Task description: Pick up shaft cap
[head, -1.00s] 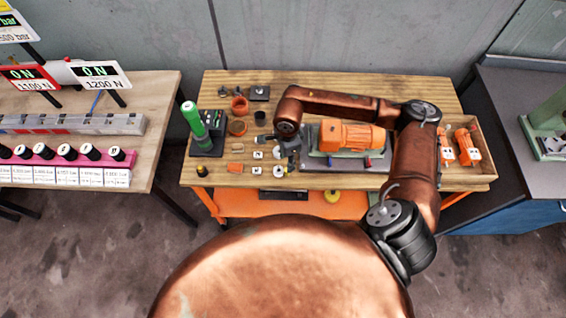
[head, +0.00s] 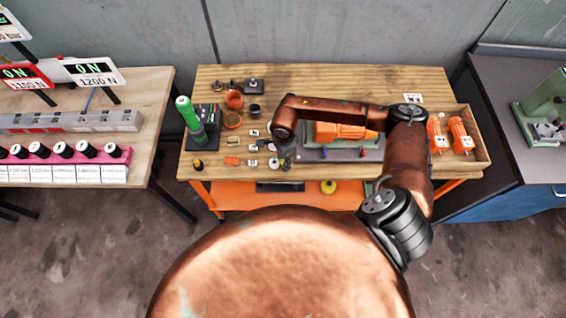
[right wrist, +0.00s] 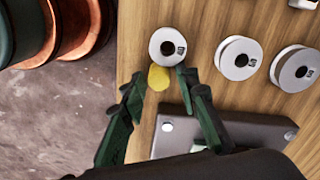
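My right gripper (right wrist: 158,78) is open over the wooden table in the right wrist view, its two dark green fingers apart. A small yellow disc (right wrist: 158,77) shows between the fingertips; it may be the shaft cap, but I cannot tell for sure or whether the fingers touch it. A white round part (right wrist: 167,47) with a dark centre hole lies just beyond the fingertips. In the head view the right gripper (head: 285,156) is low over the table's front part, and the disc is too small to make out there. My left gripper is out of view.
Two more white round parts (right wrist: 238,58) (right wrist: 296,69) lie to the right. A grey block (right wrist: 178,134) sits under the gripper. An orange motor (head: 343,131) stands behind my forearm.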

